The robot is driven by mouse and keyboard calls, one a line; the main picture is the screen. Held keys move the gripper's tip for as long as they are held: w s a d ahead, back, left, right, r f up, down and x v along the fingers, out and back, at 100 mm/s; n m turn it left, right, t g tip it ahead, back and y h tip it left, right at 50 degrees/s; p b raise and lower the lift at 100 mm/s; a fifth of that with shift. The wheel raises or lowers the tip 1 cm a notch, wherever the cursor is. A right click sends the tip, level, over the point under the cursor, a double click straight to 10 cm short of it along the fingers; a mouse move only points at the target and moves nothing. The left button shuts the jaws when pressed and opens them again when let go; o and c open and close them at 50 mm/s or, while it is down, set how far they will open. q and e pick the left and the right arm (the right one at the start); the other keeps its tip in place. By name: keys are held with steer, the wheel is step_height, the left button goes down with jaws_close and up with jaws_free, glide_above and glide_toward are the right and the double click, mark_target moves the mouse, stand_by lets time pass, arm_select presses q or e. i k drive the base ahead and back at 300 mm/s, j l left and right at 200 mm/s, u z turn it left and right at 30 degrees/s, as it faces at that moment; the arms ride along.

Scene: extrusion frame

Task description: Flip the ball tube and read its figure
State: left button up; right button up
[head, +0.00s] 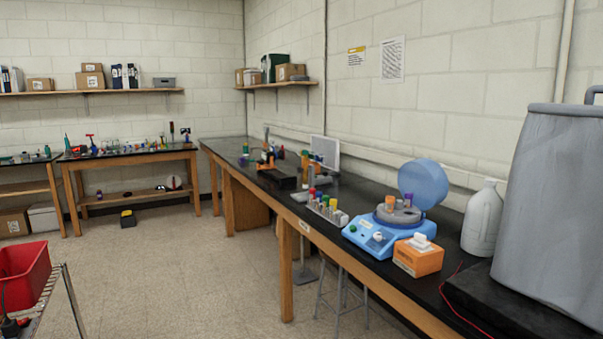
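I cannot pick out a ball tube or any figure on one at this distance. A rack (328,211) of upright tubes with red, blue, green and yellow caps stands on the long black bench (365,190), left of a blue centrifuge (372,243). The centrifuge lid (424,183) is up, and orange and grey pieces sit in its bowl. Neither of my grippers is in view.
An orange tissue box (418,257) stands in front of the centrifuge. A white jug (484,220) and a large grey bin (555,205) are at the right. A stool (343,300) is under the bench.

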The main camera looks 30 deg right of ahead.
mark_target(305, 152)
steer(key=i, duration=4.65)
steer(key=i+z, duration=0.3)
steer(key=z, duration=0.2)
steer(key=i+j+z, duration=0.25)
steer(key=z, duration=0.2)
steer(key=i, duration=0.05)
